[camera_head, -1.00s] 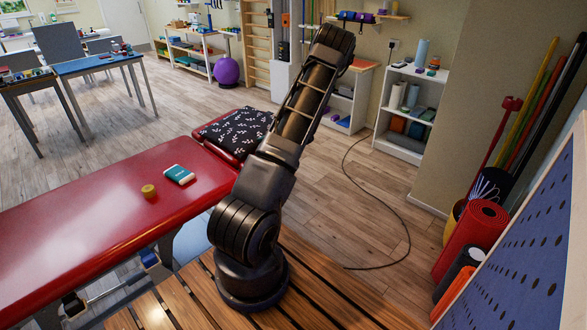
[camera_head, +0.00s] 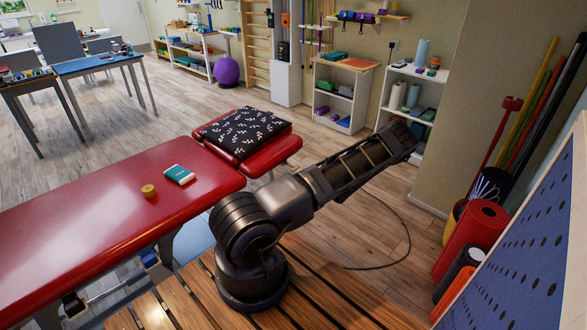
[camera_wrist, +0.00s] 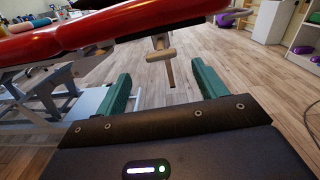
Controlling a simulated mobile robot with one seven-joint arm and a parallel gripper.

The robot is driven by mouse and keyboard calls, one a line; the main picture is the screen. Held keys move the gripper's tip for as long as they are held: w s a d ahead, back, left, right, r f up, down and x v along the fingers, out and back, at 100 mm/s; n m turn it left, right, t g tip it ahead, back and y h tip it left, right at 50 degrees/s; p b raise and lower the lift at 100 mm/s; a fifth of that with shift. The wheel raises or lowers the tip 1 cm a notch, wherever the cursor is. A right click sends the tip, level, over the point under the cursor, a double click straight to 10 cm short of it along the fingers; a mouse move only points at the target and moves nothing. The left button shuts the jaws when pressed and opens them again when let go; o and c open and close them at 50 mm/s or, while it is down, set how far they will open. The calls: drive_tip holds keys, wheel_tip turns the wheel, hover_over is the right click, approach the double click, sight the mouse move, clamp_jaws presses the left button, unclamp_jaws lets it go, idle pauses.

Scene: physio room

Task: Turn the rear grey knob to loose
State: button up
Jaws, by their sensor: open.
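My gripper (camera_wrist: 165,84) is open in the wrist view, its two green fingers wide apart with nothing between them. Beyond the fingertips, a small grey-beige knob-like part (camera_wrist: 160,55) hangs under the red treatment table (camera_wrist: 95,27), with a short stem pointing down. I cannot tell for sure that it is the rear grey knob, or how it is set. The red table (camera_head: 90,235) also shows in the head view, but no knob can be made out there. My gripper is not visible in the head view.
A patterned cushion (camera_head: 240,131), a teal and white packet (camera_head: 180,174) and a yellow roll (camera_head: 149,190) lie on the table. A black cable (camera_head: 408,235) lies on the floor. Rolled mats (camera_head: 475,228) stand at the right. White shelves (camera_head: 405,100) are behind.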

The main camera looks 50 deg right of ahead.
sight(297, 169)
drive_tip(key=w, duration=1)
drive_tip(key=shift+w, duration=0.35)
drive_tip(key=c, duration=1)
